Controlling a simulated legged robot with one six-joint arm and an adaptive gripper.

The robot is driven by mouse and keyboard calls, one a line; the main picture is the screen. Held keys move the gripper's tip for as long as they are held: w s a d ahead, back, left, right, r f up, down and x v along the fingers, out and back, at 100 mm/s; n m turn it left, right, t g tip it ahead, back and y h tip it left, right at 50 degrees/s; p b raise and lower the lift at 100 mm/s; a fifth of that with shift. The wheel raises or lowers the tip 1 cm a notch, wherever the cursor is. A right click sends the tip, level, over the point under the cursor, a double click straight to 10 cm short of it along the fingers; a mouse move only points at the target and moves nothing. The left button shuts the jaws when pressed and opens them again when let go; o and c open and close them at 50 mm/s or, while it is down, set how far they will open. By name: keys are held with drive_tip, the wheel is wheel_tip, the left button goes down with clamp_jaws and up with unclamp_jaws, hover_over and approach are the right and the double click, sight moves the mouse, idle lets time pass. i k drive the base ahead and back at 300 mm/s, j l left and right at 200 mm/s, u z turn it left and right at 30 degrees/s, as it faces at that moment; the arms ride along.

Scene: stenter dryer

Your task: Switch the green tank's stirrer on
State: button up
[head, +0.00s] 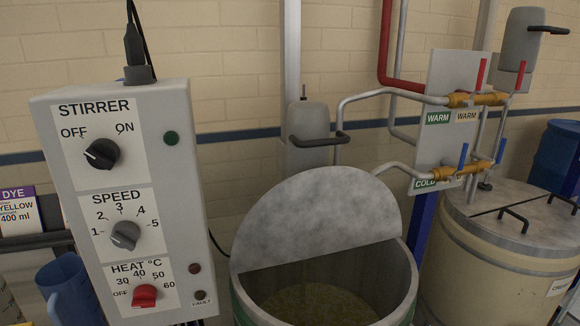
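A grey control box (185,215) stands at the left, with its face towards me. Its top panel, marked STIRRER, has a black knob (102,153) between OFF and ON. The knob's pale mark appears to point to the OFF side. A dark green lamp (171,138) beside the panel looks unlit. Right of the box is the green tank (240,306), with a green band, its grey half lid (318,218) raised and murky yellow-green contents (318,303) visible inside. My gripper is not in view.
Below are a grey SPEED knob (125,235) and a red HEAT knob (144,296). A cable plug (134,45) rises from the box top. A blue jug (68,290) sits close left. WARM and COLD pipe valves (475,99) and a cream tank (485,245) stand right.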

sight(103, 153)
drive_tip(key=k+u, duration=0.15)
drive_tip(key=u, duration=0.35)
drive_tip(key=k+l+u, duration=0.1)
drive_tip(key=u, duration=0.4)
drive_tip(key=j+u, duration=0.3)
drive_tip(key=i+j, duration=0.1)
drive_tip(key=i+l+z, duration=0.05)
drive_tip(key=i, duration=0.05)
